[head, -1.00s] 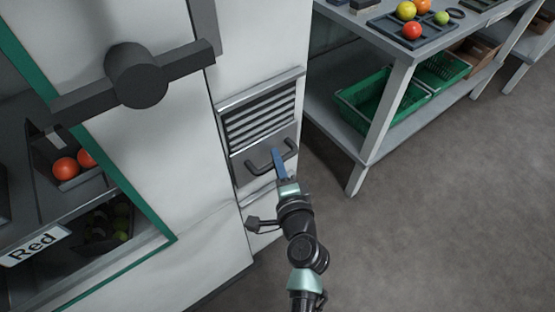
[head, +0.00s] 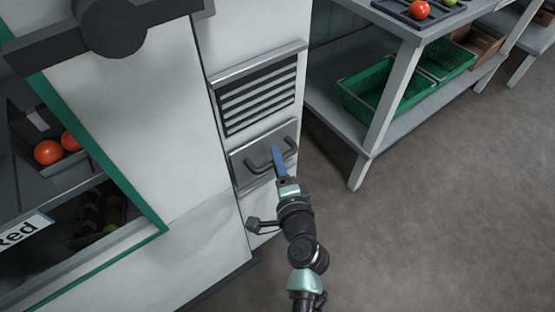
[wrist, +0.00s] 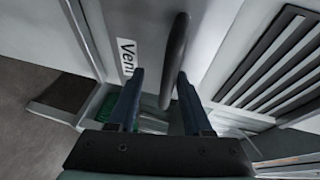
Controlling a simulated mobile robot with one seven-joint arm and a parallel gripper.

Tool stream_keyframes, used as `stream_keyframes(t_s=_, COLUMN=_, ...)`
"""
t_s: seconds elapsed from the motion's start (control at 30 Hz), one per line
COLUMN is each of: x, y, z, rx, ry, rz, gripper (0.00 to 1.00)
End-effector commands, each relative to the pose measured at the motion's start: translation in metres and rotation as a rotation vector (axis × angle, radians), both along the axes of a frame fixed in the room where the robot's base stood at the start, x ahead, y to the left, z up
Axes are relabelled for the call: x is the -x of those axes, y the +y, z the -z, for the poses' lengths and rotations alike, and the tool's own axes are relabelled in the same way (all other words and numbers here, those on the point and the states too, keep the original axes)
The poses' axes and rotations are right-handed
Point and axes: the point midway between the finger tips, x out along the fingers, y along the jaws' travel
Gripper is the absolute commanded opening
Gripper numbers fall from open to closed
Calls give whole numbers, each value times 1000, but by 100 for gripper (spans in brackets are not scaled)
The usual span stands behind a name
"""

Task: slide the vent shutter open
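The vent shutter (head: 243,176) is a grey plate with a dark bar handle (head: 256,167), low on the white cabinet front. It sits below the slatted vent opening (head: 258,100), whose dark slats are uncovered. In the wrist view, the shutter plate (wrist: 205,22) carries a label reading "Ven…", and the handle (wrist: 176,50) reaches between my fingers. My gripper (head: 276,150) is at the handle. Its two blue fingers (wrist: 160,74) stand apart, one on each side of the bar, with a gap on the left; the bar is close to the right finger. I cannot tell whether they touch.
A cabinet opening with tomatoes (head: 47,152) and a "Red" label (head: 22,233) is at left. A dark bar fitting (head: 150,12) juts out at upper left. A table (head: 385,100) with green crates (head: 375,108) stands at right. The floor (head: 440,220) at lower right is clear.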

Motion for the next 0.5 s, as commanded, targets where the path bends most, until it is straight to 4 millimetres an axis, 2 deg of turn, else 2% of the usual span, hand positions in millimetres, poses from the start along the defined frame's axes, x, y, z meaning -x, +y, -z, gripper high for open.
stream_keyframes(t_s=0.27, x=2, y=0, z=-4, rx=-1, ry=-5, rz=0, gripper=50)
stream_keyframes(t_s=0.37, x=12, y=-3, z=-5, rx=-1, ry=-4, rz=1, gripper=50)
stream_keyframes(t_s=0.5, x=36, y=-8, z=-10, rx=-2, ry=-3, rz=1, gripper=50)
